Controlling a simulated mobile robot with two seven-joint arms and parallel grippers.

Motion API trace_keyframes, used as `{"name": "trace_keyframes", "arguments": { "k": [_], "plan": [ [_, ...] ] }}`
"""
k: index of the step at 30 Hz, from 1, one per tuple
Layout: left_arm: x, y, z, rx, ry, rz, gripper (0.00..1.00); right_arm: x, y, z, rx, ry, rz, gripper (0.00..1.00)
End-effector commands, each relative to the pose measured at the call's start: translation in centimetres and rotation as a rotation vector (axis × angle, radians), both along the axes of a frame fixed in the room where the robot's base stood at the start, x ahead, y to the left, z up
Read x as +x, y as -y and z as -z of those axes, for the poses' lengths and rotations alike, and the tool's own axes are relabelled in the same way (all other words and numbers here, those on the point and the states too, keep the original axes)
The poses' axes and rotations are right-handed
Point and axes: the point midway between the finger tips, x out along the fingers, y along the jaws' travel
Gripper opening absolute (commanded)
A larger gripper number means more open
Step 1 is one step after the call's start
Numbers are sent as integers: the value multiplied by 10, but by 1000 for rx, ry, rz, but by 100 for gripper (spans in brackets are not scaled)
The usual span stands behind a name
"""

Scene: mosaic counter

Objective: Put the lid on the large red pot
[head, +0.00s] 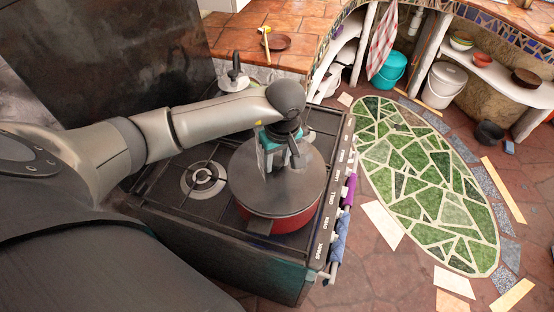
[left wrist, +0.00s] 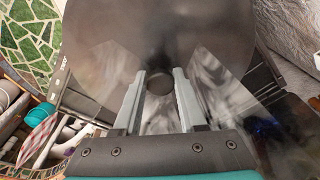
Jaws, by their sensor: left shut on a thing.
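The large red pot (head: 278,222) stands on the front of the stove, with a short dark handle toward me. The round dark lid (head: 302,188) covers its opening in the head view and looks about level. I cannot tell whether a small gap is left between lid and rim. My left gripper (head: 280,165) points down over the lid's middle. In the left wrist view, the gripper's two fingers (left wrist: 161,78) are shut on the lid's dark knob (left wrist: 159,86), and the lid (left wrist: 105,40) fills the upper middle. The lid hides the pot's inside. My right gripper is not in view.
The stove (head: 165,215) has a bare burner (head: 203,179) left of the pot. A dark object with a handle (head: 234,78) stands at the stove's back. Cloths (head: 338,240) hang on the stove's front rail.

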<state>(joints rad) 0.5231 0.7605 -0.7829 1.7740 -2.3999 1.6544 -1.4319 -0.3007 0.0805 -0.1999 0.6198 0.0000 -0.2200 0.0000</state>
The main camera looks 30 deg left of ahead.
Motion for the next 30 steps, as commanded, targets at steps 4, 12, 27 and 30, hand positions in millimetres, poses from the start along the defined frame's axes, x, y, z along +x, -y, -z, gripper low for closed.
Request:
{"name": "trace_keyframes", "arguments": {
  "k": [4,12,27,30],
  "plan": [
    [1,0,-1,0,2,0,0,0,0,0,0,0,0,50],
    [1,0,1,0,2,0,0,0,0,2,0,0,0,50],
    [1,0,7,-1,3,0,0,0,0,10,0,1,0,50],
    [1,0,7,0,2,0,0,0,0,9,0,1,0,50]
  ]
}}
